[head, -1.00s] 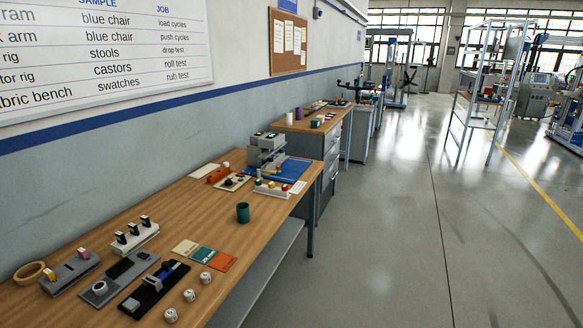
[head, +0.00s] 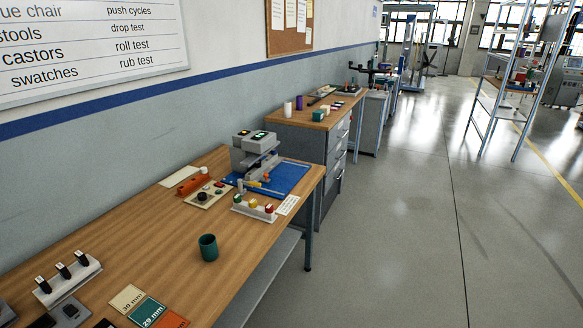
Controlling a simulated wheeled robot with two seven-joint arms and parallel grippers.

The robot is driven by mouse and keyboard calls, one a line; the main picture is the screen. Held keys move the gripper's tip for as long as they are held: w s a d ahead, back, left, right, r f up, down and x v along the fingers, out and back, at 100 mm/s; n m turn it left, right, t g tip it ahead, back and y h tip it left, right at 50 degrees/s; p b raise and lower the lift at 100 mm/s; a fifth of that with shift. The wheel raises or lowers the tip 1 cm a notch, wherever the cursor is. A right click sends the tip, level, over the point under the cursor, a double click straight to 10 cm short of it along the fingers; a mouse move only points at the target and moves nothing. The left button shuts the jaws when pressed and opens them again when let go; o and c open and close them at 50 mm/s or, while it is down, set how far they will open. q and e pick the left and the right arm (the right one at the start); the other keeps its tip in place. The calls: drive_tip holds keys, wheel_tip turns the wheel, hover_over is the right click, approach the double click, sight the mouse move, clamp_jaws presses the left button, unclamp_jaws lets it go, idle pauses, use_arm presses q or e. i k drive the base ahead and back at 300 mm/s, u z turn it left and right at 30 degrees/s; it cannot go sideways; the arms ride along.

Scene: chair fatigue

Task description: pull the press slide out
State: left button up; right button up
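The press (head: 254,152) stands at the far end of the wooden bench, near the wall. It is a grey block with a dark top carrying lit green displays. A grey part with a small yellow piece, perhaps the slide, sits low at its front, by the blue mat (head: 291,178). I cannot tell how far the slide is in or out. Neither of my grippers is in view.
On the wooden bench (head: 170,240) are a green cup (head: 208,247), a white block with coloured knobs (head: 254,208), an orange part (head: 193,181), a rocker-switch block (head: 68,279) and size cards (head: 148,312). Grey drawers (head: 338,160) stand beyond. The floor (head: 400,230) at right is clear.

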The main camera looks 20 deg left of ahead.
sight(256, 175)
drive_tip(key=u, duration=0.2)
drive_tip(key=i, duration=0.8)
drive_tip(key=u, duration=1.1)
drive_tip(key=i, duration=0.7)
drive_tip(key=u, duration=0.6)
